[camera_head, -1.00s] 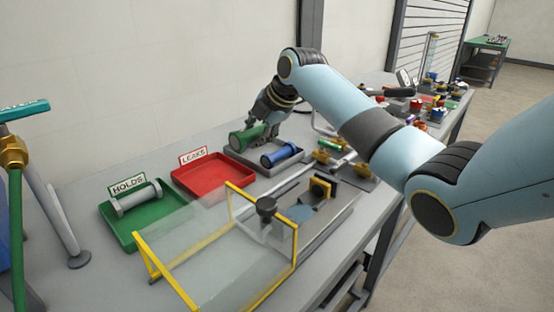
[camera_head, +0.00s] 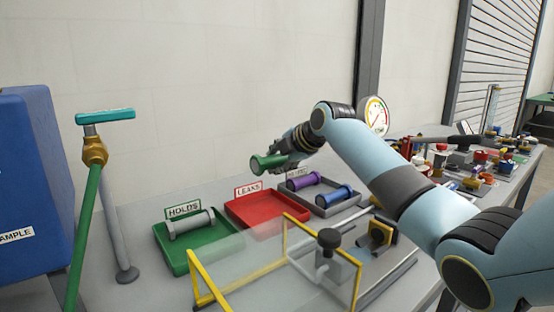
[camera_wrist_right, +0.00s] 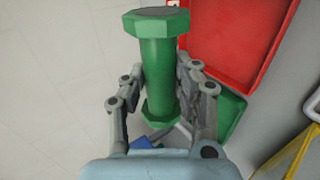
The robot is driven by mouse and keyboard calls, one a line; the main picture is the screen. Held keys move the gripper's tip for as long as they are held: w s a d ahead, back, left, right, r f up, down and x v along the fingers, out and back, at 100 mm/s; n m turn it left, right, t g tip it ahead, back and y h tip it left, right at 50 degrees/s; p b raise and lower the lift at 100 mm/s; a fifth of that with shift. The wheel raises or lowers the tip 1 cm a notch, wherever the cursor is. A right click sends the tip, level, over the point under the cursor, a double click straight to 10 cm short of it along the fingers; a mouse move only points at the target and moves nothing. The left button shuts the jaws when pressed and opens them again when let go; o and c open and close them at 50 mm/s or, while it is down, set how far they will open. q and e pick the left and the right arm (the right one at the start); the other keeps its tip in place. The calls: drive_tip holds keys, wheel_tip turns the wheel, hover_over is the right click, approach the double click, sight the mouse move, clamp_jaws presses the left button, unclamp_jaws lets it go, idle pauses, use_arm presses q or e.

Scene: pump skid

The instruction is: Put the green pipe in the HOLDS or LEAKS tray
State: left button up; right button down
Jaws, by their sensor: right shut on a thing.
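The green pipe (camera_head: 268,162) is held in the air by my right gripper (camera_head: 290,160), behind and above the red LEAKS tray. In the right wrist view the flanged green pipe (camera_wrist_right: 162,68) sits between both fingers of the right gripper (camera_wrist_right: 160,85), which is shut on it. The red LEAKS tray (camera_head: 262,214) is empty; in the right wrist view its red floor (camera_wrist_right: 235,35) shows at the upper right. The green HOLDS tray (camera_head: 172,258) holds a grey pipe (camera_head: 190,224). My left gripper is not in view.
A grey tray (camera_head: 352,203) right of the red one holds a purple pipe (camera_head: 303,181) and a blue pipe (camera_head: 333,197). A clear guard with a yellow frame (camera_head: 206,282) stands in front of the trays. A pump handle (camera_head: 105,116) stands at left.

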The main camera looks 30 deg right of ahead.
wheel_tip(320, 180, down, 14)
drive_tip(key=b, duration=1)
drive_tip(key=shift+f, duration=0.15)
drive_tip(key=shift+s+f, duration=0.1)
drive_tip(key=shift+f, duration=0.05)
drive_tip(key=shift+s+a+f, duration=0.15)
drive_tip(key=shift+s+f, duration=0.05)
drive_tip(key=shift+f, duration=0.3)
drive_tip(key=c, duration=0.9)
unclamp_jaws()
drive_tip(key=shift+f, duration=0.1)
drive_tip(key=shift+s, duration=0.1)
drive_tip(key=v, duration=0.4)
drive_tip(key=r+v, duration=0.1)
drive_tip(key=v, duration=0.3)
drive_tip(key=w+v, duration=0.1)
drive_tip(key=v, duration=0.3)
drive_tip(key=shift+s+r, duration=0.1)
drive_tip(key=shift+r, duration=0.25)
